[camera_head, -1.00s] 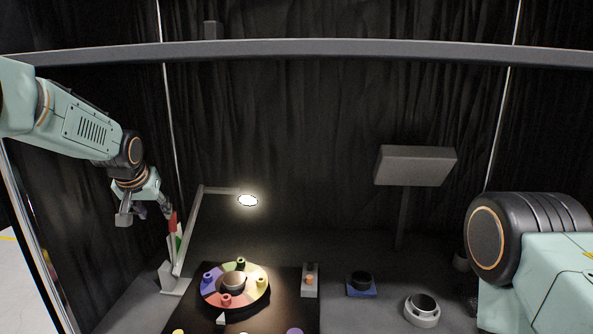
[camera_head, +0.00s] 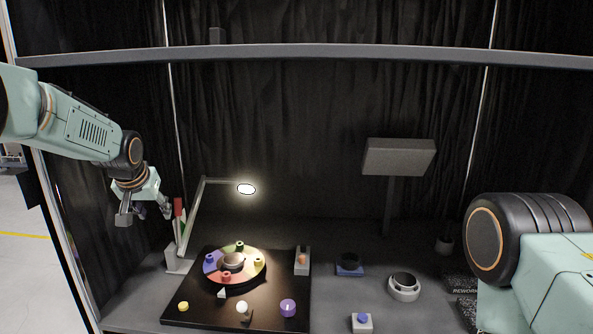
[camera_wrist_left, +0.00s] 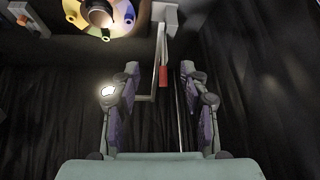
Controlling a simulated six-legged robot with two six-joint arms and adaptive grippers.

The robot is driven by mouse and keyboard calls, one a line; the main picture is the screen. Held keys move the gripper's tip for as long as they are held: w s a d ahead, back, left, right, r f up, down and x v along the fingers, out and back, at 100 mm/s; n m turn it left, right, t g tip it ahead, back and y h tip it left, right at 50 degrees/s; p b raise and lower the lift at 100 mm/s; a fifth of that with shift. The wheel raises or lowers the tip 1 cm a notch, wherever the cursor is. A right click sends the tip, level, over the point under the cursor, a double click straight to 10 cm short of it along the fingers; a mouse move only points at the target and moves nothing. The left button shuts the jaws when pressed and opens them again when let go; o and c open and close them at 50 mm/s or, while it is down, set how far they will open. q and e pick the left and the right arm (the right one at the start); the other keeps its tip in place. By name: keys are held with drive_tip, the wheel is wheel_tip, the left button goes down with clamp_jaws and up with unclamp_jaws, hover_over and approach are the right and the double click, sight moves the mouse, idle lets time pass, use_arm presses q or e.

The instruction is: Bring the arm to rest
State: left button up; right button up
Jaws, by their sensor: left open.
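My left gripper (camera_head: 152,212) hangs at the left of the head view, beside the upright red-tipped piece (camera_head: 178,208) near the lamp. In the left wrist view the left gripper (camera_wrist_left: 160,75) is open, its two fingers wide apart with nothing held. The red piece (camera_wrist_left: 163,77) shows between the fingers there, but I cannot tell how far beyond them it is. My right arm (camera_head: 530,240) fills the lower right of the head view; its gripper is out of the frame.
A lit lamp (camera_head: 246,188) stands over a colored wheel (camera_head: 250,268) on a black board (camera_head: 205,315). A grey panel on a post (camera_head: 400,157) stands behind. A grey bar (camera_head: 300,51) crosses above.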

use_arm(q)
drive_tip(key=s+d+f+h+b, duration=0.1)
drive_tip(key=s+d+f+b, duration=0.2)
drive_tip(key=f, duration=0.6)
drive_tip(key=s+d+f+b, duration=0.1)
drive_tip(key=s+d+f, duration=0.1)
drive_tip(key=s+f, duration=0.5)
drive_tip(key=s+d+f+h+b, duration=0.1)
drive_tip(key=s+d+f+b, duration=0.15)
drive_tip(key=f, duration=0.75)
drive_tip(key=s+d+f+g+b, duration=0.1)
drive_tip(key=s+f+b, duration=0.3)
drive_tip(key=s+f, duration=0.4)
drive_tip(key=s+d+f+g+b, duration=0.1)
drive_tip(key=s+f+g+b, duration=0.2)
drive_tip(key=s+f, duration=0.6)
drive_tip(key=s+d+f+g+b, duration=0.1)
drive_tip(key=s+f+b, duration=0.5)
drive_tip(key=s, duration=1.7)
wheel_tip(320, 180, down, 3)
drive_tip(key=shift+s+d+f+m+g+y, duration=0.1)
drive_tip(key=shift+s+d+m+g+y, duration=0.2)
drive_tip(key=shift+g, duration=0.4)
use_arm(e)
wheel_tip(320, 180, down, 19)
drive_tip(key=shift+s+f, duration=0.15)
drive_tip(key=shift+f, duration=0.05)
